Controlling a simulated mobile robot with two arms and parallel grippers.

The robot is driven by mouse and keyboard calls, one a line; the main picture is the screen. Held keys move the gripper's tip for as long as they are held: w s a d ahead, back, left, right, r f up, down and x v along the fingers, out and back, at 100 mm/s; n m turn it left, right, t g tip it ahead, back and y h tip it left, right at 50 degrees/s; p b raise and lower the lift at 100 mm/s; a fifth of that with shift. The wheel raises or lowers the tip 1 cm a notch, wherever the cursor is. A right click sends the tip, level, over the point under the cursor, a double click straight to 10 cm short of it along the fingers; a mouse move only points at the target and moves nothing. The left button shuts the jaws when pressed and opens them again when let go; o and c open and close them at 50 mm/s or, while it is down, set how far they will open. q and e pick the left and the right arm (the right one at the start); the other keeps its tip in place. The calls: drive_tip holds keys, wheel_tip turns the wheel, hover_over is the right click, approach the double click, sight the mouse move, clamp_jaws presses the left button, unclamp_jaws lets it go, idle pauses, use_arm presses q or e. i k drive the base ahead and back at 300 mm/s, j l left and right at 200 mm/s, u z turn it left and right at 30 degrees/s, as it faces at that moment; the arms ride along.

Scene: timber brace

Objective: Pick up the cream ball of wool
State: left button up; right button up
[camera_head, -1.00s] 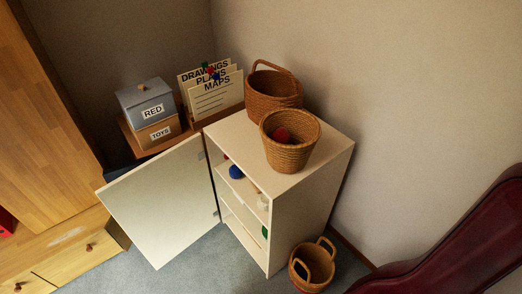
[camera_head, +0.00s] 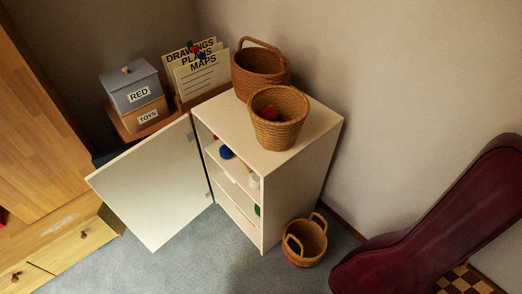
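A small cream, rounded thing (camera_head: 254,181) shows at the front right of a shelf inside the open white cabinet (camera_head: 294,195). It may be the cream ball of wool, but it is too small to be sure. A blue ball (camera_head: 226,152) sits on a shelf above and to the left of it. A green thing (camera_head: 257,211) shows lower down at the right side, partly hidden. Neither of my grippers is in view.
The cabinet door (camera_head: 150,185) stands wide open to the left. Two wicker baskets stand on top, the front basket (camera_head: 279,120) holding a red ball (camera_head: 270,114). Another basket (camera_head: 304,242) stands on the floor at right. A dark red instrument case (camera_head: 430,220) leans at right. Carpet in front is clear.

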sight(254, 179)
drive_tip(key=i+j, duration=0.15)
drive_tip(key=j, duration=0.2)
drive_tip(key=i+j, duration=0.15)
drive_tip(key=j, duration=0.15)
drive_tip(key=i+j, duration=0.2)
drive_tip(key=j, duration=0.15)
drive_tip(key=i+j+z, duration=0.1)
drive_tip(key=j, duration=0.2)
drive_tip(key=i+j, duration=0.2)
drive_tip(key=j, duration=0.15)
